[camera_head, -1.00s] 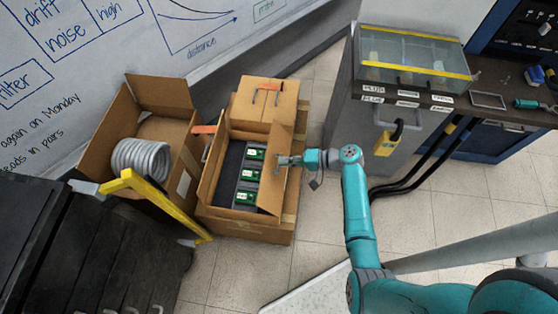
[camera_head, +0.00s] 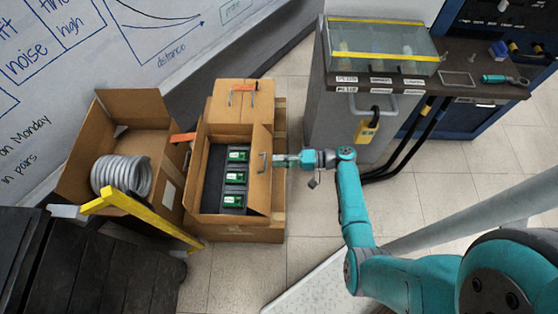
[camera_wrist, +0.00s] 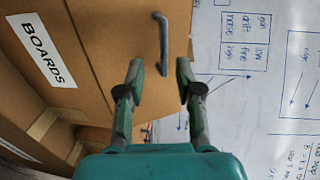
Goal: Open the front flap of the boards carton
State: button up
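My gripper (camera_head: 277,160) is just right of the flap. In the wrist view my gripper (camera_wrist: 159,70) is open, its fingertips apart. The handle (camera_wrist: 163,42) lies ahead, its lower end between the fingertips in the picture; contact cannot be told. The flap (camera_wrist: 115,35) and a BOARDS label (camera_wrist: 41,50) fill the left.
A carton with a grey coil (camera_head: 122,176) and a yellow rail (camera_head: 140,205) stand left. A closed carton (camera_head: 240,100) with a handle is behind. Floor (camera_head: 235,268) in front is clear.

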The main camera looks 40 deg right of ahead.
jog(key=v, duration=1.1)
jog(key=shift+s+d, duration=0.2)
jog(key=shift+d, duration=0.05)
jog(key=shift+r, duration=0.1)
grip_shut()
jog(key=n+g+h, duration=0.4)
jog(key=n+h, duration=0.2)
jog(key=n, duration=1.2)
send_near(257, 164)
jog(key=x, duration=0.6)
jog(key=shift+a, duration=0.15)
